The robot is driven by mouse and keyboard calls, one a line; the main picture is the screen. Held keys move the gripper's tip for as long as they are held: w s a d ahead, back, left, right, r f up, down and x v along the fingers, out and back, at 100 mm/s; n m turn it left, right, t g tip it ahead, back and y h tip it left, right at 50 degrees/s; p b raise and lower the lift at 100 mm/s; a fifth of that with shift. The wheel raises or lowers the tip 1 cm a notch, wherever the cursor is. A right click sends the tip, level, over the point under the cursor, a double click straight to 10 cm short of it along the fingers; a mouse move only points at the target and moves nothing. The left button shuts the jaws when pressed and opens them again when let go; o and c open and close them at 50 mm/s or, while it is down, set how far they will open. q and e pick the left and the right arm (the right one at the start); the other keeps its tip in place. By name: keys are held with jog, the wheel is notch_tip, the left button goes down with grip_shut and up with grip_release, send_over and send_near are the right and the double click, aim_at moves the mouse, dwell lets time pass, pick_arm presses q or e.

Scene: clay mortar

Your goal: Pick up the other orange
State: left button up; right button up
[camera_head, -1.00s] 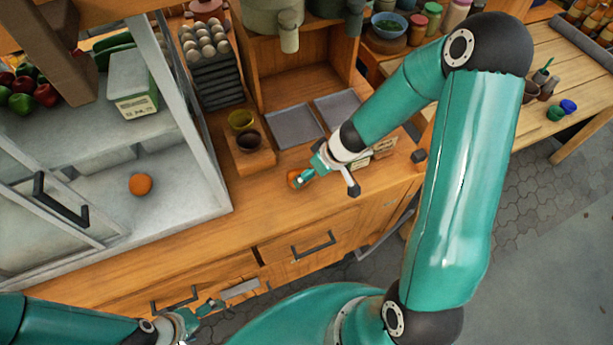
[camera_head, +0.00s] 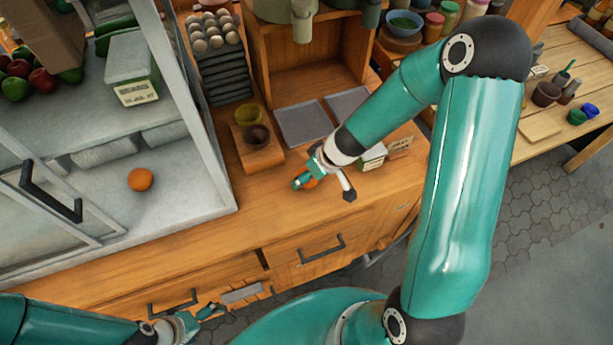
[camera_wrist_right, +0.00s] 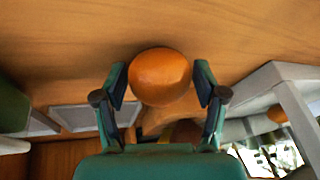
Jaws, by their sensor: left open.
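One orange (camera_head: 311,184) rests on the wooden counter, partly hidden by my right gripper (camera_head: 301,182). In the right wrist view this orange (camera_wrist_right: 160,77) sits between the two fingers of my right gripper (camera_wrist_right: 160,88), with narrow gaps on both sides. That gripper is open around it. The other orange (camera_head: 140,180) lies on the grey floor of the glass-sided case at left; a small part of it shows in the right wrist view (camera_wrist_right: 278,113). My left gripper (camera_head: 209,311) is open and empty, low at the left, in front of the drawers.
The case frame (camera_head: 208,150) stands left of the right gripper. Behind it are a wooden block with cups (camera_head: 258,155), grey trays (camera_head: 303,123) and an egg stack (camera_head: 213,50). Small cards (camera_head: 373,158) stand to the right. The front counter strip is clear.

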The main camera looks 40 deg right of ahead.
jog(key=c, duration=0.8)
jog(key=shift+o, duration=0.2)
jog(key=shift+r, duration=0.15)
